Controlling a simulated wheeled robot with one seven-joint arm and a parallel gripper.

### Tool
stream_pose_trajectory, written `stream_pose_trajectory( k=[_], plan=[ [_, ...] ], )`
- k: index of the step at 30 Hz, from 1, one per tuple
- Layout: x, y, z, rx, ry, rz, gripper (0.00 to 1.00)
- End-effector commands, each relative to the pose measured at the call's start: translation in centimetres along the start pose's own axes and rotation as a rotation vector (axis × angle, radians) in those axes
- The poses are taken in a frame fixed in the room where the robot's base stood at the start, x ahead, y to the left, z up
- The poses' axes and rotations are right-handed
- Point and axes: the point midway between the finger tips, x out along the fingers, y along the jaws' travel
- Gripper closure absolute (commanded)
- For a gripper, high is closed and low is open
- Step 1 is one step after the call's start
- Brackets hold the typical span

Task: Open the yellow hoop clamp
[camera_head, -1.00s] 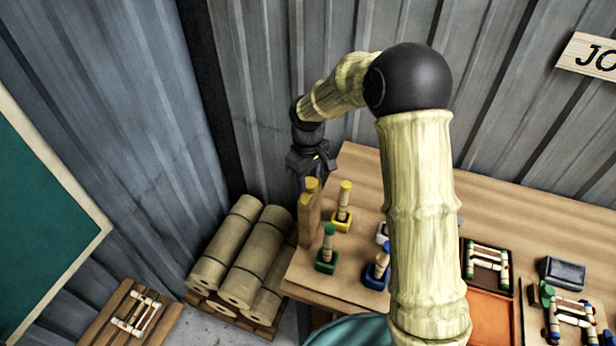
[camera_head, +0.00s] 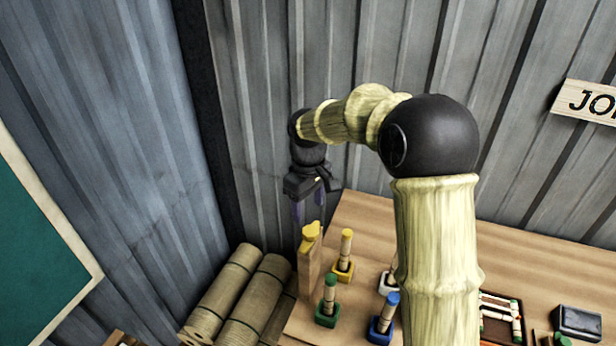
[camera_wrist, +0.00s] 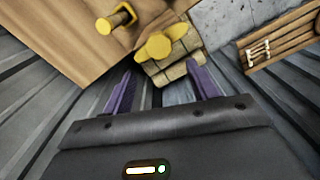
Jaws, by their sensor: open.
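A wooden post (camera_head: 309,268) stands at the left end of the table and has a yellow piece (camera_head: 311,232) on top. This looks like the yellow hoop clamp, but I cannot tell whether it is open or closed. My gripper (camera_head: 309,213) is just above it, pointing down. In the wrist view, the yellow piece (camera_wrist: 157,47) lies just beyond my purple fingertips, roughly between their lines. My gripper (camera_wrist: 160,72) is open with nothing held between the fingers. I cannot tell whether either fingertip touches the yellow piece.
Near the post stand yellow (camera_head: 344,258), green (camera_head: 328,303) and blue (camera_head: 384,318) peg stands. A white-based one (camera_head: 388,283) is partly hidden by my arm. Rolled bundles (camera_head: 240,300) lie left of the table (camera_head: 370,225). A corrugated wall (camera_head: 260,90) rises behind.

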Motion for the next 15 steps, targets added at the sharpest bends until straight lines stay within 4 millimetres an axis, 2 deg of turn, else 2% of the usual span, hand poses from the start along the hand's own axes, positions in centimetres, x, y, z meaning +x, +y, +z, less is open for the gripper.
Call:
stream_pose_trajectory(
  k=[9,15],
  plan=[
    [-6.3,0.0,-0.1,0.000,0.005,0.002,0.41],
    [-9.2,0.0,-0.1,-0.001,0.003,0.000,0.41]
  ],
)
